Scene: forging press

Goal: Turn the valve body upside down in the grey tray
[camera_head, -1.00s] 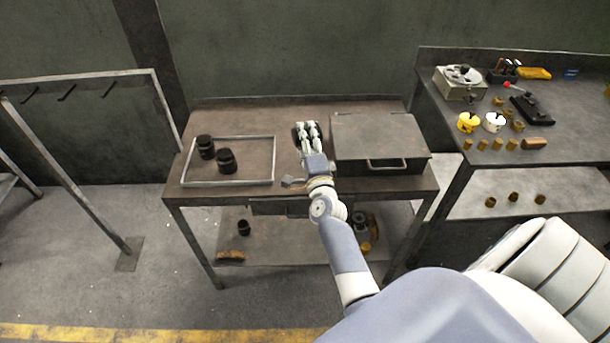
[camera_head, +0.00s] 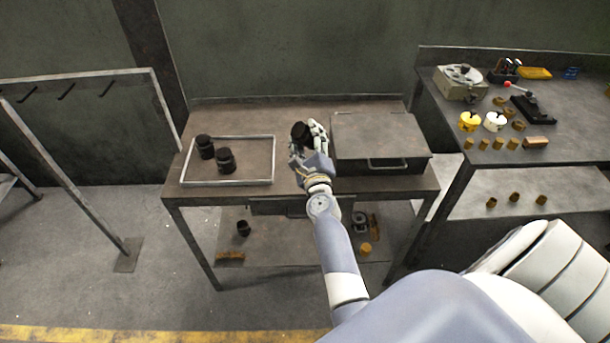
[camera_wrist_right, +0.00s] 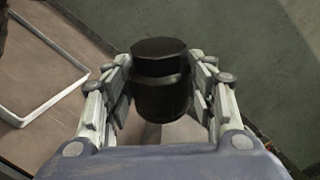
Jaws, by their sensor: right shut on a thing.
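The grey tray (camera_head: 228,183) is a thin-rimmed rectangle on the left of the table. Two black valve bodies, one farther back (camera_head: 204,147) and one nearer (camera_head: 226,161), stand in it. My right gripper (camera_head: 308,142) is right of the tray, shut on another black valve body (camera_head: 299,131). The tray's rim (camera_wrist_right: 55,98) shows at the left there. My left gripper is not in view.
A closed grey metal box (camera_head: 378,138) stands on the table (camera_head: 255,118) close to the right of my gripper. The lower shelf (camera_head: 285,240) holds several small parts. A workbench (camera_head: 570,110) with brass pieces and tools stands at the right. The tray's right part is clear.

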